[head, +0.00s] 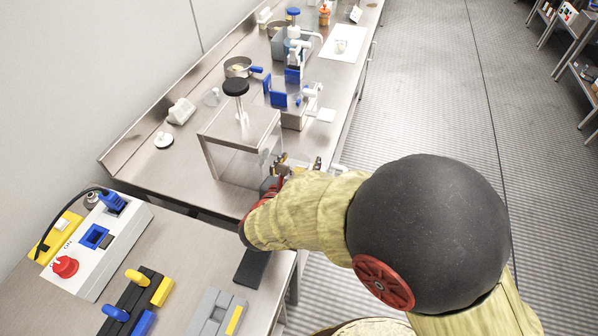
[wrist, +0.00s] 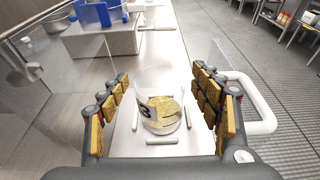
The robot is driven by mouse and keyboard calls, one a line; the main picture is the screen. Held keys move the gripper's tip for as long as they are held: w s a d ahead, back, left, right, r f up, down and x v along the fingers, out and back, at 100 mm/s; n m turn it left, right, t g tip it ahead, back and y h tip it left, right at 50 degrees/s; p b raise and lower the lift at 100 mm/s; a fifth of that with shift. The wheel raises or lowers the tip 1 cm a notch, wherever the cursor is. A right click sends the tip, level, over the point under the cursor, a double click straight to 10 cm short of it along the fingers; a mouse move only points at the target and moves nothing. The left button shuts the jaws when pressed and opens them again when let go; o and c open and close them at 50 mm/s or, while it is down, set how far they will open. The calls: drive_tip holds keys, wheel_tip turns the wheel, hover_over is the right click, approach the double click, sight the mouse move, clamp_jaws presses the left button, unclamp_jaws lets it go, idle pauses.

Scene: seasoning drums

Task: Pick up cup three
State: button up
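A clear cup (wrist: 160,88) with a yellowish-brown filling and a dark mark, too small to read surely, stands upright on a pale surface in the wrist view. My gripper (wrist: 164,112) is open, with its padded fingers to the left and right of the cup and gaps on both sides. In the head view my gripper (head: 297,165) is at the right side of a clear box; the cup is not discernible there.
The clear box (head: 240,150) with a black knob stands left of my gripper. A white handle (wrist: 250,102) on a clear panel is close to the right finger. A blue and grey device (head: 292,105) stands behind. A control box (head: 95,245) sits on the near table.

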drive_tip(key=shift+c, duration=1.2)
drive_tip(key=c, duration=1.1)
drive_tip(key=shift+o, duration=0.2)
drive_tip(key=shift+r, duration=0.1)
